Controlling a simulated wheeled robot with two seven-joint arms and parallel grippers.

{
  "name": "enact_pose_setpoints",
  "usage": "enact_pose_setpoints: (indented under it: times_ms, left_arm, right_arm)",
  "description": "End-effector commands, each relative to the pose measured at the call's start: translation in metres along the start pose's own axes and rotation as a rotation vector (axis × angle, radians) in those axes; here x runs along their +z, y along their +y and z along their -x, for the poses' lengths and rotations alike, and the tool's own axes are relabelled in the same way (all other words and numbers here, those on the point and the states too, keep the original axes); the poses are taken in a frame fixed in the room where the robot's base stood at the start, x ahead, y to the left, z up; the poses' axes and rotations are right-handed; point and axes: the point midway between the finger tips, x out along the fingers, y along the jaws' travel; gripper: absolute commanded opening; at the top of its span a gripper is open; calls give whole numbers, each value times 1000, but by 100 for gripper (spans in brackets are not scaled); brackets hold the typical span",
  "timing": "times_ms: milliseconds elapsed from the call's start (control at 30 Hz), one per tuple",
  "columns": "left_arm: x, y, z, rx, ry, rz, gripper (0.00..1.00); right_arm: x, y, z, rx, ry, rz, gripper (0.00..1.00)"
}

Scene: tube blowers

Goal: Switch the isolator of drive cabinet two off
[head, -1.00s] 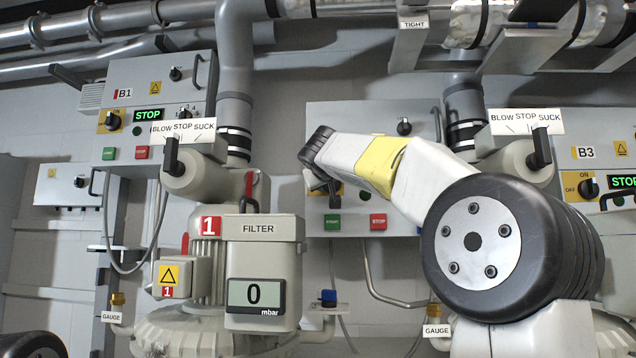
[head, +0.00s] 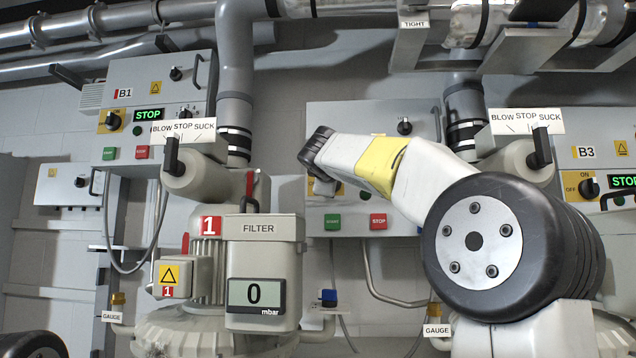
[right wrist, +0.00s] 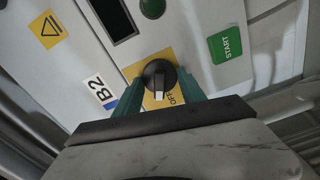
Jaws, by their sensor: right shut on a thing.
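Drive cabinet two (head: 345,115), labelled B2 (right wrist: 95,88) in the right wrist view, hangs on the wall behind my right arm. Its isolator is a black round knob (right wrist: 159,74) with a white pointer on a yellow plate (right wrist: 133,72). The pointer faces down in the right wrist view, beside the word OFF (right wrist: 172,98); ON is hidden. My right gripper (right wrist: 160,85) has its teal fingers on both sides of the knob, shut on it. In the head view my right wrist (head: 318,150) largely covers the isolator. My left gripper is not in view.
The cabinet's display (right wrist: 113,18) is dark. Its green START button (right wrist: 225,45) sits near the fingers, and a red STOP button (head: 378,221) beside it. Cabinets B1 (head: 150,75) and B3 (head: 600,150) show STOP. The filter unit (head: 262,228) stands in front, left of my arm.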

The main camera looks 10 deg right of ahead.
Motion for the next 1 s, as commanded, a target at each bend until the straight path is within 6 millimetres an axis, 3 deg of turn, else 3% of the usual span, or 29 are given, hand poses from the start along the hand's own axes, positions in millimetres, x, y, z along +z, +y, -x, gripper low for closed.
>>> enact_pose_setpoints:
  times_ms: [500, 1000]
  left_arm:
    - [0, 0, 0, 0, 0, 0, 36]
    - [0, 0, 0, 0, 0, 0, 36]
  right_arm:
    - [-1, -2, 0, -3, 1, 387, 7]
    - [-1, -3, 0, -4, 2, 488, 7]
